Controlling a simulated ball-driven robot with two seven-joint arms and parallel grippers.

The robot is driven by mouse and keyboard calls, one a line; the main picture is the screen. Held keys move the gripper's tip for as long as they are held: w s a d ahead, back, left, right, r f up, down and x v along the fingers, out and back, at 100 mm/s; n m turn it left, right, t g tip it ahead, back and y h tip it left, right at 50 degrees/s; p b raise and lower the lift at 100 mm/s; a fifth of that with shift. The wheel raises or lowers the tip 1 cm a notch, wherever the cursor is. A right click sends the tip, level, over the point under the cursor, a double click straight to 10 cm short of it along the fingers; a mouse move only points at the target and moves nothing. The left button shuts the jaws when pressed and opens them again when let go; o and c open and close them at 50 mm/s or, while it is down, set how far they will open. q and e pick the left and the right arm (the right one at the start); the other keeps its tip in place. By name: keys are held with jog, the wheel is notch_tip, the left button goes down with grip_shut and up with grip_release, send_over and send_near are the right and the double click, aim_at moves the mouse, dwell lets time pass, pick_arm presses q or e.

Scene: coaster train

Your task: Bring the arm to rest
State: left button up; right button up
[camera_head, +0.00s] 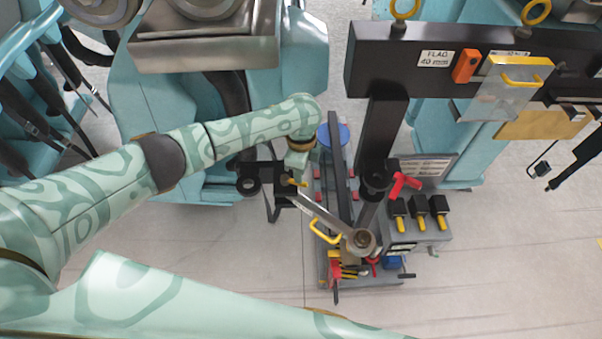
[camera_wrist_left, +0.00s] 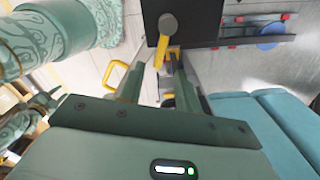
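My left arm (camera_head: 235,130) reaches in from the left, and its wrist bends down beside a black block with a yellow lever (camera_head: 265,178). My left gripper (camera_wrist_left: 160,72) shows in the left wrist view with its two fingers apart and a gap between them. The yellow lever (camera_wrist_left: 160,52), on a round knob at the black block (camera_wrist_left: 205,18), lies just beyond the fingertips. I cannot tell whether a finger touches it. Nothing is clearly held. In the head view my wrist mostly hides the fingers. My right gripper is not in view.
A dark post (camera_head: 380,130) carries a wide beam with a "FLAG 40 mm" label (camera_head: 435,58). A metal bar (camera_head: 325,215) and yellow loop handle (camera_head: 322,232) lie close to the wrist. Black switches (camera_head: 419,207) stand right of the post. Teal seats (camera_head: 160,100) are behind. Floor (camera_head: 510,260) is clear at right.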

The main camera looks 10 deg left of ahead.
pick_arm(q)
jog(key=shift+r, duration=1.35)
jog(key=shift+s, duration=0.1)
